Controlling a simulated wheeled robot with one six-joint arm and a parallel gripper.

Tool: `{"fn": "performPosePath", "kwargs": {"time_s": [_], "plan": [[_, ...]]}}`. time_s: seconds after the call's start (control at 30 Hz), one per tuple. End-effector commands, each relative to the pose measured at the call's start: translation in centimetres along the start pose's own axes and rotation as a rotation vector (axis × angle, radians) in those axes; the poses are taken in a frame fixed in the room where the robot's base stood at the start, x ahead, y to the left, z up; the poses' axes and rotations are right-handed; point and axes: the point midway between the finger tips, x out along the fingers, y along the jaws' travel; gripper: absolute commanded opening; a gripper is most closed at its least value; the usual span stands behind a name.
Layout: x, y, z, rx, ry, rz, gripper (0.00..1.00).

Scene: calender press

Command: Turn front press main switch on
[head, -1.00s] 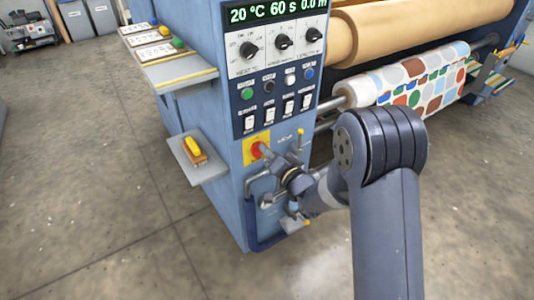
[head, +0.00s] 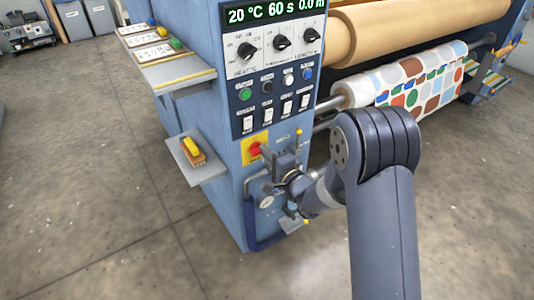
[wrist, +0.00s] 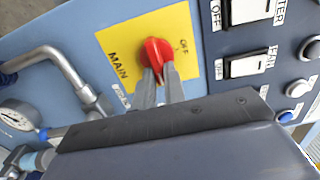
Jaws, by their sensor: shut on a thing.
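The main switch is a red knob (wrist: 158,52) on a yellow plate (wrist: 120,48) marked MAIN and OFF. In the head view the red knob (head: 255,149) sits low on the front panel of the blue press (head: 232,190). My gripper (wrist: 158,72) is shut on the knob, with one finger on each side of its lower part in the wrist view. In the head view my gripper (head: 264,153) reaches the knob from the right. The fingers cover part of the knob, and I cannot tell exactly which mark it points at.
White rocker switches (head: 286,107) and dials (head: 282,42) sit above the plate. A pipe (wrist: 55,65) and a gauge (wrist: 18,115) are close beside my gripper. A small shelf (head: 208,173) with a yellow-handled brush (head: 193,148) juts out at left.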

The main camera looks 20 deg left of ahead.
Motion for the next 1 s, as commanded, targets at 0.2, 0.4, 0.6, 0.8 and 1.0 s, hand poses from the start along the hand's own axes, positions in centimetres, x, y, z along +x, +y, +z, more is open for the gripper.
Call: {"fn": "performPosePath", "kwargs": {"time_s": [0.2, 0.4, 0.6, 0.8, 1.0], "plan": [[0.05, -0.05, -0.1, 0.017, 0.002, -0.002, 0.0], [0.04, -0.04, -0.1, 0.017, 0.003, -0.002, 0.0], [0.04, -0.03, -0.09, 0.017, 0.002, -0.002, 0.2], [0.02, -0.01, -0.05, 0.016, 0.001, -0.001, 0.33], [-0.04, 0.01, -0.03, 0.016, 0.001, 0.0, 0.33]]}}
